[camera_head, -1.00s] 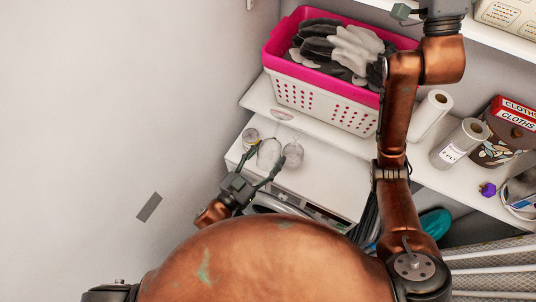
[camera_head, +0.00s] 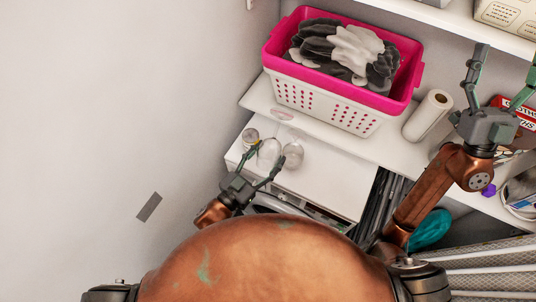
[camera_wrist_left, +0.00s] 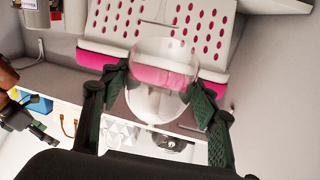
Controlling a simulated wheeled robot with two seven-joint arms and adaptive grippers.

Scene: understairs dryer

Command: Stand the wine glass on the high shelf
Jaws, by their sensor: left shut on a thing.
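The clear wine glass (camera_head: 268,153) is between the fingers of my left gripper (camera_head: 268,165), above or in front of the white dryer top. In the left wrist view its round bowl (camera_wrist_left: 162,78) sits between both green fingers, which are shut on it; its stem and foot are not clear. My right gripper (camera_head: 502,82) is open and empty, fingers spread, in front of the shelves at the right. A white upper shelf (camera_head: 455,21) crosses the top right corner.
Small clear items (camera_head: 293,155) show near the glass. The dryer (camera_head: 325,182) is below. A plain wall (camera_head: 110,110) fills the left.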

